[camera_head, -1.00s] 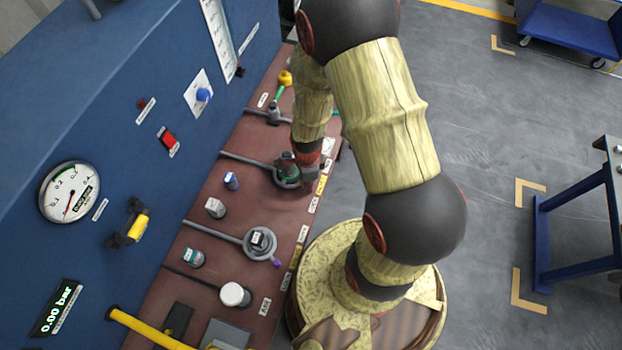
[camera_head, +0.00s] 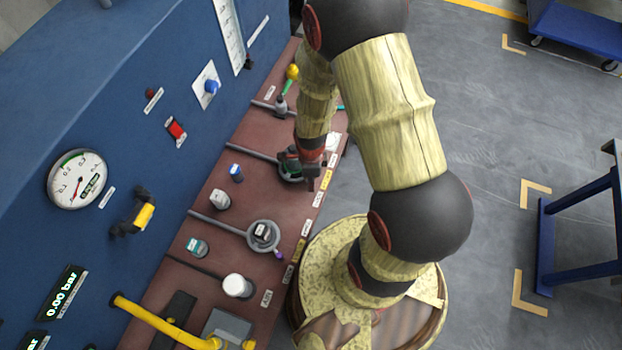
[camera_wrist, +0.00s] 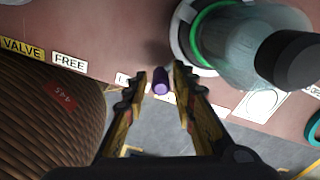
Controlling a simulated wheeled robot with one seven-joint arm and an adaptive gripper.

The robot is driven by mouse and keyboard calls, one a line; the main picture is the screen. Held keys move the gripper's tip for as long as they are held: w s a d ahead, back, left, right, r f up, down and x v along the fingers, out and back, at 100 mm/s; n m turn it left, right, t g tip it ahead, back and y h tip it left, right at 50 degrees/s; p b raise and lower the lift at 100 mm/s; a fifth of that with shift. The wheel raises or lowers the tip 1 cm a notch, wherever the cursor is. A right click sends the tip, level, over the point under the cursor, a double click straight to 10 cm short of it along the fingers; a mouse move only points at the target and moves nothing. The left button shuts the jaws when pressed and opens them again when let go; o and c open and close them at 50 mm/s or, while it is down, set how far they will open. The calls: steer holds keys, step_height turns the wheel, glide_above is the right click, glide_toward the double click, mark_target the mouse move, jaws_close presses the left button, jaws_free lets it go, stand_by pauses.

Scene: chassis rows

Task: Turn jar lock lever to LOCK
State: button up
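The jar lock lever ends in a purple knob (camera_wrist: 161,82), seen in the wrist view. My gripper (camera_wrist: 160,78) is open with one finger on each side of the knob. Narrow gaps show, so it does not look clamped. The jar (camera_wrist: 245,45), clear with a dark cap and a green ring at its base, stands to the right. A FREE label (camera_wrist: 70,63) lies left of the lever; a label beside it is partly hidden by the left finger. In the head view my gripper (camera_head: 312,180) is beside the jar (camera_head: 289,163) and hides the knob.
A second ring station with a purple-tipped lever (camera_head: 263,236) is nearer on the red-brown bench (camera_head: 208,265). The blue panel (camera_head: 120,130) bounds the left side.

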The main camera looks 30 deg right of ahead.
steer(key=shift+o, duration=0.7)
steer(key=shift+r, duration=0.4)
step_height(320, 180, up, 11)
stand_by(0.3)
